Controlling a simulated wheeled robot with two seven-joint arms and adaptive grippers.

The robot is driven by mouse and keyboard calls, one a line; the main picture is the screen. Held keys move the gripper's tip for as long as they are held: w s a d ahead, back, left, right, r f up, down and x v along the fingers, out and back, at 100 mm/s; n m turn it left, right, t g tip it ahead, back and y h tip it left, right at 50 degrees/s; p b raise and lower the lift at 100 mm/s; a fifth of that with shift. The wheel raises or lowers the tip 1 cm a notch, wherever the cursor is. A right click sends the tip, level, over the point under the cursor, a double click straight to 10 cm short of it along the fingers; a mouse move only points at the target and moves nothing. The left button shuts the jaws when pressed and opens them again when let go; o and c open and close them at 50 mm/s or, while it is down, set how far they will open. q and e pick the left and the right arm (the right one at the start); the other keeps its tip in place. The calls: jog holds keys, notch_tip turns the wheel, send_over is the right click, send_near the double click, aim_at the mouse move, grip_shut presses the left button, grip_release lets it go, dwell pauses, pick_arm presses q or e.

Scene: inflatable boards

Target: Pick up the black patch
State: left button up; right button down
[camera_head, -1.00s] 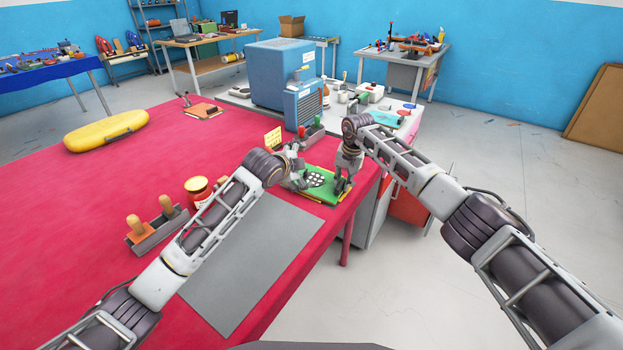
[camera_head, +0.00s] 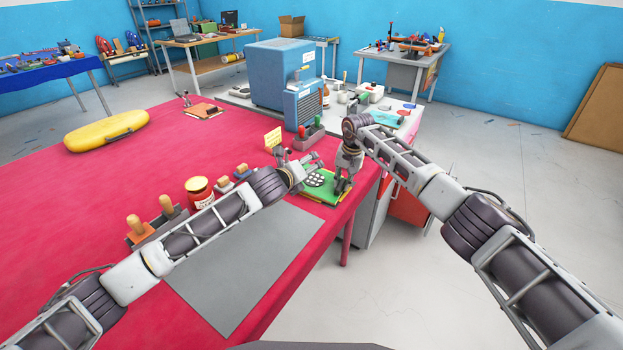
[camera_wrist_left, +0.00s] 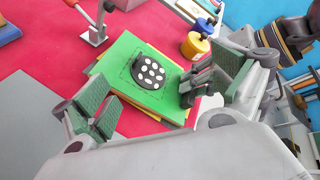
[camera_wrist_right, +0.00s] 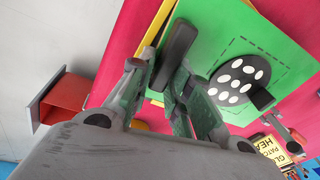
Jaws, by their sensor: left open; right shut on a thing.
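A round black disc with several white dots (camera_head: 315,180) lies on the green board (camera_head: 309,193), inside a dashed outline. The disc also shows in the left wrist view (camera_wrist_left: 150,72) and the right wrist view (camera_wrist_right: 237,80). My left gripper (camera_head: 313,161) is open and empty above the board; its spread fingers frame the board from above. My right gripper (camera_head: 343,186) is at the board's right edge, shut on a dark, thin, rounded thing (camera_wrist_right: 176,50). I cannot tell whether this held thing is the black patch.
A blue machine (camera_head: 304,105) stands behind the board. A yellow sign (camera_head: 273,138), stamps with wooden handles (camera_head: 135,224) and a red jar (camera_head: 199,192) are on the red table. A grey mat (camera_head: 245,265) lies in front. The table's right edge is close to the board.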

aim_at(312, 181)
pick_arm(q)
jog(key=s+m, duration=0.1)
jog(key=m, duration=0.2)
jog(key=s+f+m, duration=0.1)
jog(key=m, duration=0.3)
jog(key=s+f+m, duration=0.1)
jog(key=m, duration=0.2)
jog(key=shift+a+f+m+h, duration=0.2)
jog(key=shift+a+m+h, duration=0.1)
jog(key=shift+a, duration=0.05)
jog(key=shift+x, duration=3.15)
jog(key=shift+w, duration=0.3)
jog(key=shift+w+d+f, duration=0.1)
jog(key=shift+w, duration=0.05)
jog(key=shift+x, duration=2.4)
jog(key=shift+c, duration=0.3)
